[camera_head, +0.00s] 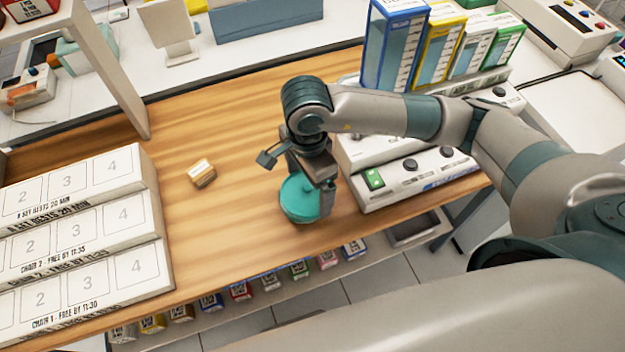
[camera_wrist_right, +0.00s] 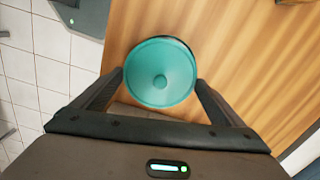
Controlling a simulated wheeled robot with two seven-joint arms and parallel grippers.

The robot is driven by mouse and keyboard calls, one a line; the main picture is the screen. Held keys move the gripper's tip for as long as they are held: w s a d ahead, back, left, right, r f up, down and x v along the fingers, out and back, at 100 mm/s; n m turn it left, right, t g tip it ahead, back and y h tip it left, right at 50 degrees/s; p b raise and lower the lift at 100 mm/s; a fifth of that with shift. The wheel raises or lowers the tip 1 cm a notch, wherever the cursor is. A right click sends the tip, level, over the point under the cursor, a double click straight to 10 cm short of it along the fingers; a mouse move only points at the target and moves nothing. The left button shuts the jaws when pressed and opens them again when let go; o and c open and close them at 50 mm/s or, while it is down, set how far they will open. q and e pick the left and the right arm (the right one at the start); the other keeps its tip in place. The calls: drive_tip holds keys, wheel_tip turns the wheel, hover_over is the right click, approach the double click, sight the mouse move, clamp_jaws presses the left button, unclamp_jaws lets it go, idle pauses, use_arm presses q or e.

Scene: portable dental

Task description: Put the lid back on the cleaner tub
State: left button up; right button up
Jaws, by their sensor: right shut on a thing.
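A thin dark edge shows behind the lid's far rim. The cleaner tub cannot be made out apart from the lid, so I cannot tell whether it is under it. My left gripper is not in view.
A small cream-and-tan block (camera_head: 201,173) lies on the table to the left. A stepped, numbered rack (camera_head: 150,205) stands at the far left. White units with knobs (camera_head: 425,170) stand close on the right. The wood between block and lid is clear.

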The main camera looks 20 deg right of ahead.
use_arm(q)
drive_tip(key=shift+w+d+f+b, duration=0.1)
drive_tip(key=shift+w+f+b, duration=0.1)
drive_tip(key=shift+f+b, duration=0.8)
use_arm(e)
drive_tip(key=shift+f+p, duration=0.3)
drive_tip(key=shift+f, duration=0.65)
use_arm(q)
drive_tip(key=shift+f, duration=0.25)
use_arm(e)
drive_tip(key=shift+a, duration=0.1)
drive_tip(key=o, duration=0.8)
use_arm(q)
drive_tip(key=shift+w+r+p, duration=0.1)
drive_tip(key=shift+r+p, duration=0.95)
drive_tip(key=shift+p, duration=0.3)
use_arm(e)
drive_tip(key=shift+w+a+r, duration=0.1)
drive_tip(key=shift+a+r, duration=0.1)
drive_tip(key=shift+r, duration=1)
drive_tip(key=shift+w+a+r, duration=0.1)
drive_tip(key=shift+a+r, duration=0.15)
drive_tip(key=shift+r, duration=0.9)
drive_tip(key=shift+a+r, duration=0.2)
drive_tip(key=shift+r, duration=1)
